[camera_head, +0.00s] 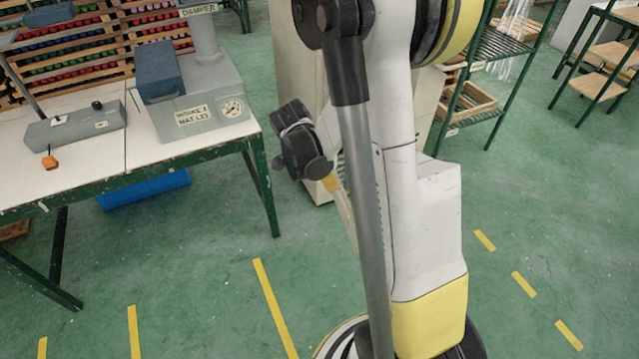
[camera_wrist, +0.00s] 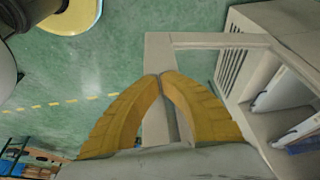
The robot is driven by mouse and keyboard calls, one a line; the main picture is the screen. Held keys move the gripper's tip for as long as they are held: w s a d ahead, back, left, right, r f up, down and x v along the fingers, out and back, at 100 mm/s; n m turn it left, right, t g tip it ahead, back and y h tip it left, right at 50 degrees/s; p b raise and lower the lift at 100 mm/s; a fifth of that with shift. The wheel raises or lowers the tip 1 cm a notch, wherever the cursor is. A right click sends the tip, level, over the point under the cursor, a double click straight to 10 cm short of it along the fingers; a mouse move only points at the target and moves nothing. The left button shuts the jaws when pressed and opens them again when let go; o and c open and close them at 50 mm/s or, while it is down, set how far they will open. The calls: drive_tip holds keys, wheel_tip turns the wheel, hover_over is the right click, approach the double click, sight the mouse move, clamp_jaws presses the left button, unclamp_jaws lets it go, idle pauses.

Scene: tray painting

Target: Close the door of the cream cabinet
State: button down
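The cream cabinet (camera_head: 296,70) stands behind my arm in the head view, which hides much of it. In the wrist view the cabinet (camera_wrist: 268,18) is at the right, with its inside open to view and white and blue items on its shelves. A cream panel (camera_wrist: 157,48), which looks like its door standing open, is seen nearly edge-on beyond my fingers. My gripper (camera_wrist: 161,75) has its yellow fingertips together, in front of this panel. Whether they touch it is unclear. In the head view my gripper (camera_head: 331,183) is low beside the cabinet, partly hidden.
A white-topped table (camera_head: 185,150) with a grey damper machine (camera_head: 215,90) stands at the left. A green-framed rack (camera_head: 495,45) is behind at the right. The green floor with yellow dashes (camera_head: 484,240) is clear at the right front.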

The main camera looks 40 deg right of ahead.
drive_tip(key=shift+s+d+r, duration=0.1)
drive_tip(key=shift+s+d, duration=0.05)
drive_tip(key=shift+d, duration=0.45)
drive_tip(key=shift+s+d, duration=0.15)
drive_tip(key=shift+d, duration=0.4)
